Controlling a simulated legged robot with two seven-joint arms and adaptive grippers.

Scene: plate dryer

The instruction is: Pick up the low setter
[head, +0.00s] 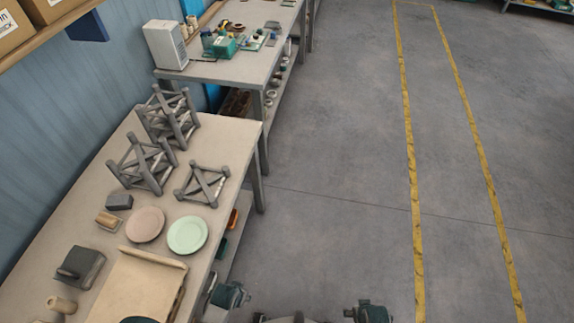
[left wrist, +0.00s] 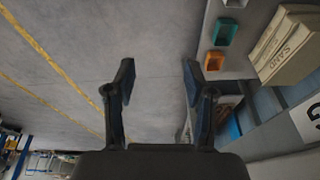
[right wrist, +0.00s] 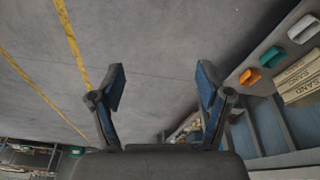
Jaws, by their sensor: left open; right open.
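Three grey open-frame setters stand on the near workbench in the head view. The low setter (head: 202,185) is the shortest and stands nearest the bench's right edge. A taller setter (head: 143,164) stands to its left, and the tallest setter (head: 168,118) is behind. My left gripper (head: 228,295) is beside the bench's right edge, well in front of the low setter. My right gripper (head: 370,313) is farther right, over the floor. The left wrist view shows the left gripper (left wrist: 158,80) open and empty. The right wrist view shows the right gripper (right wrist: 161,82) open and empty.
A pink plate (head: 145,224) and a mint plate (head: 187,235) lie in front of the setters. A beige board (head: 140,285), a dark grey block (head: 80,267) and small cylinders are nearer. Bins sit on the shelf below. The floor to the right is clear.

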